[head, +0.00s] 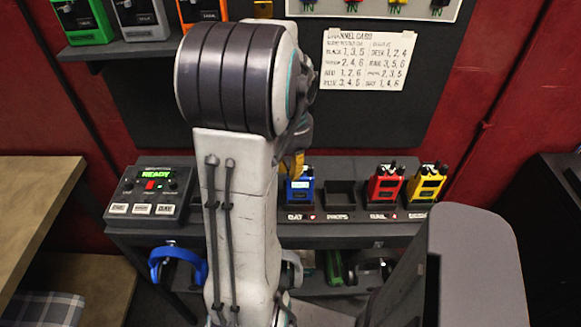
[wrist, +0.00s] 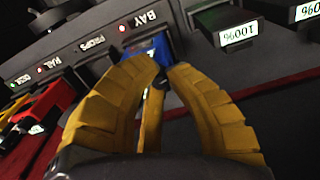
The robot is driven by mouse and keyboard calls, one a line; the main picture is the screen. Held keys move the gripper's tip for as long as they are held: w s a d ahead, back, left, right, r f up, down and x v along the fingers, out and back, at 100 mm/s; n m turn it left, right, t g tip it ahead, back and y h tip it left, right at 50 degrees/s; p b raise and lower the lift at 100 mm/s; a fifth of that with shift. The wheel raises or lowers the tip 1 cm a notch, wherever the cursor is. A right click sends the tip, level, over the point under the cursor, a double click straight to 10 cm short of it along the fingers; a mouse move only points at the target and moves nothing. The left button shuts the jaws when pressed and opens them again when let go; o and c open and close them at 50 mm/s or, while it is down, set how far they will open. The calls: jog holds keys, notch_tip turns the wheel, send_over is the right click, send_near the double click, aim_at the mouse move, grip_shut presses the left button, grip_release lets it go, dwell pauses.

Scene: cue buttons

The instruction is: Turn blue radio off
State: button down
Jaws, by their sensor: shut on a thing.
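The blue radio (head: 300,191) stands in the BAY slot of the dark rack in the head view, its small screen lit pale. My gripper (head: 297,163) reaches down to its top, partly hidden behind my arm. In the wrist view, the yellow fingers of my gripper (wrist: 165,68) close around the top of the blue radio (wrist: 150,48). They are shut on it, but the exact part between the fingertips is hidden. Whether the radio is on or off cannot be told for sure.
An empty PROPS slot (head: 345,195) lies right of it, then a red radio (head: 385,186) and a yellow radio (head: 427,184). A READY console (head: 150,190) sits left. Headphones (head: 178,266) hang below. A channel card (head: 364,60) is on the board above.

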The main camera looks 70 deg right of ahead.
jog(key=n, duration=0.4)
dwell(0.4)
jog(key=c, duration=1.2)
grip_release()
notch_tip(320, 180, up, 12)
